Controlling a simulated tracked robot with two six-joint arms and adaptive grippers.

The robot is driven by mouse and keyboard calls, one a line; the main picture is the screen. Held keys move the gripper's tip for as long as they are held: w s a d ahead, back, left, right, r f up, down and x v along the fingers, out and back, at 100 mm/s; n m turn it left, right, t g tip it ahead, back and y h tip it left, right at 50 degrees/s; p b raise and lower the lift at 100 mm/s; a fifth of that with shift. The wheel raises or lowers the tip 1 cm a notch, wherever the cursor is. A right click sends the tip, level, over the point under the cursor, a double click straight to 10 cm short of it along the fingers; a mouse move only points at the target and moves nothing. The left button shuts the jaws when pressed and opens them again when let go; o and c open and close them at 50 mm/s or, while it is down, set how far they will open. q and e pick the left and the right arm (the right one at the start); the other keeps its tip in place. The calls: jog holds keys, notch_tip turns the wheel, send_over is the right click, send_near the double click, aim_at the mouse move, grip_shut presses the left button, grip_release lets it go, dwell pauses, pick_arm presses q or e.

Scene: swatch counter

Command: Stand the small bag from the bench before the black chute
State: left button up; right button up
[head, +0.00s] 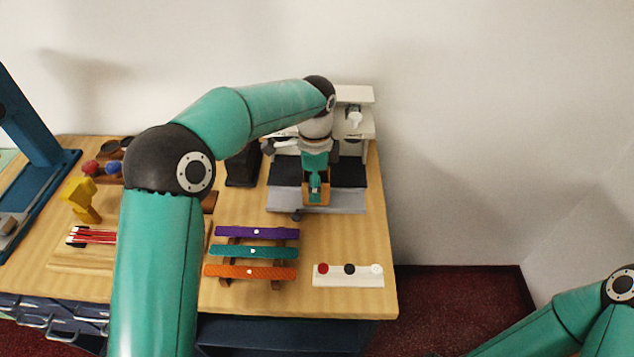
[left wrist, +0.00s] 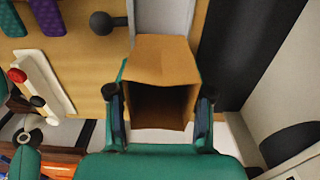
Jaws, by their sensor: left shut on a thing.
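The small brown bag (head: 325,193) is in my left gripper (head: 316,180), above the grey front part of a low unit with black panels in the head view. In the left wrist view the bag (left wrist: 163,60) sits between the two fingers of my left gripper (left wrist: 159,97), its dark open mouth facing the camera. I cannot tell whether its base touches the surface. A black block (head: 243,166), possibly the black chute, stands left of the unit, apart from the bag. My right gripper is out of view.
Purple, teal and orange swatches (head: 252,251) lie on a rack in front. A white strip (head: 348,281) with coloured knobs lies front right. A white machine (head: 354,96) stands behind the gripper. A yellow object (head: 78,194) is at left.

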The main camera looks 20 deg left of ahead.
pick_arm(q)
jog(key=shift+f, duration=0.4)
jog(key=o, duration=0.8)
jog(key=shift+r, duration=0.15)
notch_tip(320, 180, up, 12)
jog(key=shift+f, duration=0.15)
dwell(0.4)
